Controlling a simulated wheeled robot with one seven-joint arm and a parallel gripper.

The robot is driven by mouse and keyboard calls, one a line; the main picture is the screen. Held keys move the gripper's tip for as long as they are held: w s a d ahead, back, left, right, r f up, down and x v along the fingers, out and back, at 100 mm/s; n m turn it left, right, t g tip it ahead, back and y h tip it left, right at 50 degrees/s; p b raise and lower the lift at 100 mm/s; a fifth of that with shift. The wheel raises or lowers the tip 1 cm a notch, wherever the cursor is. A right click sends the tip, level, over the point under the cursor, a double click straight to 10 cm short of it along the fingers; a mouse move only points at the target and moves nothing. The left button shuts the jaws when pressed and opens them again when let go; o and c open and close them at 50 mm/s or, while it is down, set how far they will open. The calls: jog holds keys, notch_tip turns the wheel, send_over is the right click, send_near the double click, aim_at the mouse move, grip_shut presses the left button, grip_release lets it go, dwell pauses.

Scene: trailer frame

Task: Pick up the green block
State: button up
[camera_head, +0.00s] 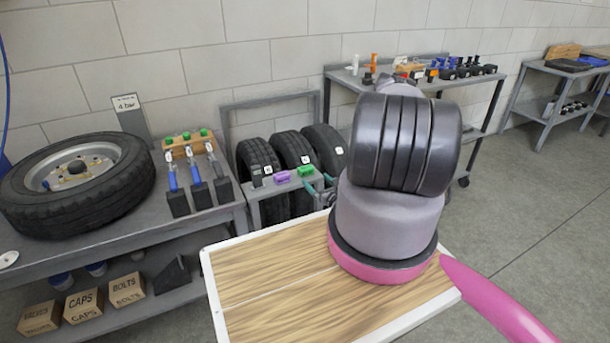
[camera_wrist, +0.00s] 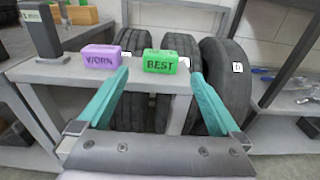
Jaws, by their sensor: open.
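The green block (camera_head: 306,171), marked BEST in the wrist view (camera_wrist: 160,61), sits on the grey ledge (camera_wrist: 70,70) in front of the tires. The purple block (camera_wrist: 100,56), marked WORN, sits left of it and also shows in the head view (camera_head: 282,176). My gripper (camera_wrist: 158,73) is open, with teal fingers pointing at the ledge. In the wrist view the green block lies between the two fingertips, with a gap on each side; I cannot tell how far ahead it is. The left fingertip is near the purple block's right edge. My arm hides part of the rack in the head view.
Several tires (camera_head: 292,148) stand upright behind the ledge. A black post (camera_wrist: 42,33) stands left of the purple block. A bench with a large wheel (camera_head: 78,180) and tools (camera_head: 195,180) is on the left. A cluttered table (camera_head: 425,84) stands behind. Floor at right is clear.

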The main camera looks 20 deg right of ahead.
aim_at(308, 170)
jog(key=w, duration=1)
jog(key=shift+w+a, duration=0.1)
jog(key=shift+w, duration=0.05)
jog(key=c, duration=1.3)
jog(key=shift+o, duration=0.2)
notch_tip(308, 170, up, 10)
jog(key=shift+f, duration=0.25)
jog(key=s+a+r, duration=0.1)
jog(key=a+r, duration=1.1)
jog(key=r, duration=0.4)
jog(key=s+a+r, duration=0.2)
jog(key=s+r, duration=0.3)
jog(key=s, duration=0.1)
jog(key=shift+s+a+h, duration=0.25)
jog(key=shift+a+h, duration=0.05)
